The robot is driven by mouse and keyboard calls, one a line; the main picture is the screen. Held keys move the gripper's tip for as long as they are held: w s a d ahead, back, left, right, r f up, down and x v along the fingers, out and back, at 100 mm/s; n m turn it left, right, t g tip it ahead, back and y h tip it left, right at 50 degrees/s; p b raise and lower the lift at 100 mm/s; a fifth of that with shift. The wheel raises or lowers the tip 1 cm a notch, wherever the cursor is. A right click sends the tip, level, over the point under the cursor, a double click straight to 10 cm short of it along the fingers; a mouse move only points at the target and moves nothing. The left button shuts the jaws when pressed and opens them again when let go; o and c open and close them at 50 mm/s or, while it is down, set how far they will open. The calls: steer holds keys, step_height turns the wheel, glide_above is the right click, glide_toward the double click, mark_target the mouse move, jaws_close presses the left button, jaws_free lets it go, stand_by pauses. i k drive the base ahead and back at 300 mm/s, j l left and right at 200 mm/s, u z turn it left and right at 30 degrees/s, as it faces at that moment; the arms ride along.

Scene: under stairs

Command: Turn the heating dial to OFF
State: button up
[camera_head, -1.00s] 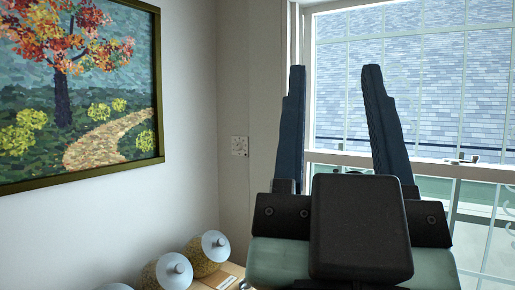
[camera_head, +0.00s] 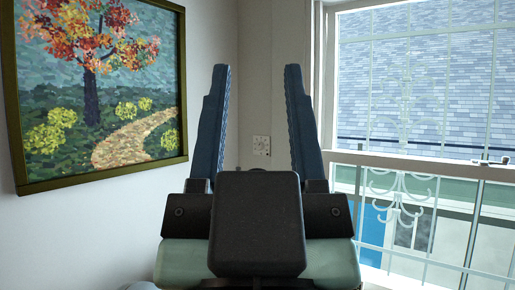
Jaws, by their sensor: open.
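A small pale wall plate (camera_head: 261,145) with dark marks, which looks like the heating dial, is on the wall near the corner, left of the window. It is too small to read its setting. My gripper (camera_head: 259,75) is open and empty, with its two dark blue fingers pointing up in the picture. The plate shows in the gap between the fingers, closer to the right finger. It appears well beyond the fingers, with no contact visible. The gripper's dark body hides what lies below.
A framed tree painting (camera_head: 98,90) hangs on the left wall. A window (camera_head: 415,95) with a sill ledge (camera_head: 425,163) and an ornate railing outside fills the right side. The wall around the plate looks bare.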

mark_target(259, 146)
steer(key=i+u, duration=0.25)
steer(key=i, duration=0.2)
steer(key=i+l+u, duration=0.1)
steer(key=i+u, duration=0.2)
steer(key=i, duration=0.15)
steer(key=i+l+u, duration=0.25)
steer(key=i, duration=0.2)
steer(key=i+l+u, duration=0.3)
steer(key=i, duration=0.15)
steer(key=i+l, duration=0.1)
steer(key=l, duration=0.15)
steer(key=i+l, duration=0.1)
steer(key=l, duration=0.1)
